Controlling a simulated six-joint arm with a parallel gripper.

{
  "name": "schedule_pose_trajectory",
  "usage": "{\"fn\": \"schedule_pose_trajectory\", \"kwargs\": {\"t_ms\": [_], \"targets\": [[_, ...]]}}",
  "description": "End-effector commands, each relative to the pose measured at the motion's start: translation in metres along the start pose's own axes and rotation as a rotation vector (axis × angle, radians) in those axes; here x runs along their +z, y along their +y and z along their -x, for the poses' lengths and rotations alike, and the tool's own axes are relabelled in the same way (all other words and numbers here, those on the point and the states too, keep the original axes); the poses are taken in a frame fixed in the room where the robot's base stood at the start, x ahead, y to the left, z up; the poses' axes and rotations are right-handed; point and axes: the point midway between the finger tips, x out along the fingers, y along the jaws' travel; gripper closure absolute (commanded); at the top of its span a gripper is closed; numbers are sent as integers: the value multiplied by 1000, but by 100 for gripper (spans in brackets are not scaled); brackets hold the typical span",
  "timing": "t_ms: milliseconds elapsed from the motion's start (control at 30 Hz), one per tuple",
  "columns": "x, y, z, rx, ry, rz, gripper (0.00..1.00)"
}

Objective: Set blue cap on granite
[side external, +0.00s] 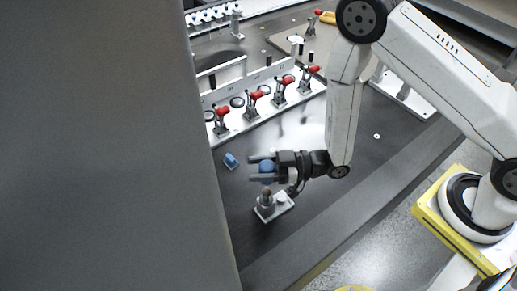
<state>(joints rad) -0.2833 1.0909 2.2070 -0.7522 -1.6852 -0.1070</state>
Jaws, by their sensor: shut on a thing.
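My gripper (257,168) points left above the dark granite surface (236,205). Its jaws are shut on a round blue cap (267,166), partly hidden between the fingers. The cap is above a small pale fixture plate (280,207) with a grey post (266,198). I cannot tell the exact height gap between them. A second, smaller blue piece (231,160) lies on the granite to the left of my gripper.
A white rail with several red-handled toggle clamps (252,101) stands behind my gripper. A large grey column (110,150) blocks the left side of the view. The granite at the right, near a small white ring (376,136), is mostly clear.

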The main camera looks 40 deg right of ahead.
Motion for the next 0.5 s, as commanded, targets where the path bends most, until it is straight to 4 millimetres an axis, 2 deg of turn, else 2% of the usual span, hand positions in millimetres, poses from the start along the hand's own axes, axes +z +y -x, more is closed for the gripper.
{"fn": "schedule_pose_trajectory", "kwargs": {"t_ms": [233,500], "targets": [[12,0,0,1,-1,-2,100],[42,0,0,2,-2,-1,100]]}}
